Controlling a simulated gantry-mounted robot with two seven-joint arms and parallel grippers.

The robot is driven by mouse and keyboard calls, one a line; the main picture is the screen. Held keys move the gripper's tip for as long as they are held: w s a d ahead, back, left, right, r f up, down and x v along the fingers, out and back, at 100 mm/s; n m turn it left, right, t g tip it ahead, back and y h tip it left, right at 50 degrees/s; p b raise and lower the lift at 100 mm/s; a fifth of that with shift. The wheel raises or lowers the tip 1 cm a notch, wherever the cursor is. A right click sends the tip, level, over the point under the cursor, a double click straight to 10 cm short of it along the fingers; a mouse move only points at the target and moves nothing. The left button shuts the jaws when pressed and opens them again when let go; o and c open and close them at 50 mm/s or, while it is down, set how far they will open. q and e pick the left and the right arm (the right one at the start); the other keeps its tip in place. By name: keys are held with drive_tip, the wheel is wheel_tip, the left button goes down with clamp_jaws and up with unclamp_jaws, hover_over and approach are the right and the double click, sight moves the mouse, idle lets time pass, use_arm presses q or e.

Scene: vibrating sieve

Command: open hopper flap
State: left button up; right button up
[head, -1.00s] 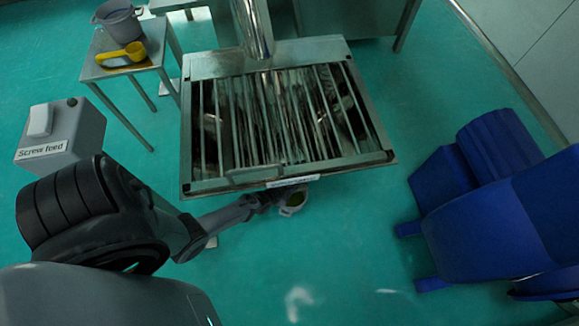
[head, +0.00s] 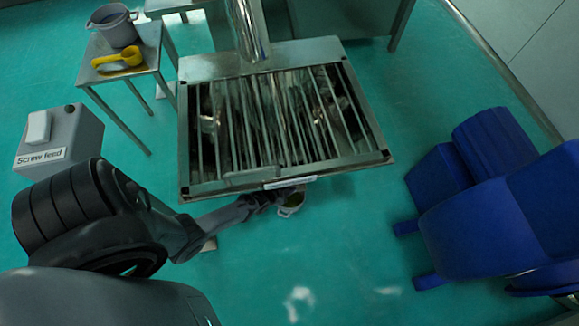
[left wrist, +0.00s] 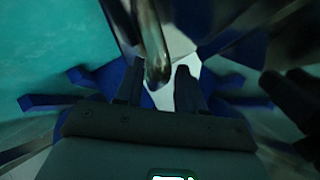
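The hopper (head: 200,190) stands at the centre of the head view, with a metal frame and a slatted grate on top. A pale label strip (head: 290,182) is on its front edge. Which part is the flap I cannot tell for sure. My left gripper (head: 275,198) is just below that front edge, its tips partly hidden. In the left wrist view its two dark fingers (left wrist: 158,88) are apart. A curved shiny metal bar (left wrist: 155,55) reaches down to the gap between them; contact cannot be told. My right gripper is in no view.
A grey box marked "Screw feed" (head: 60,135) is at left. A small table (head: 145,62) holds a grey pot (head: 115,25) and a yellow scoop (head: 118,60). A metal pipe (head: 248,30) rises behind the grate. A large blue shape (head: 480,190) fills the right.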

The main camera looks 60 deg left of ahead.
use_arm(q)
drive_tip(key=shift+s+d+r+p, duration=0.15)
drive_tip(key=shift+s+r+p, duration=0.15)
drive_tip(key=shift+s+p, duration=0.1)
drive_tip(key=p+v, duration=0.5)
drive_tip(key=v, duration=0.4)
drive_tip(key=shift+s+r+p, duration=0.2)
drive_tip(key=shift+s+p, duration=0.15)
drive_tip(key=shift+s, duration=0.05)
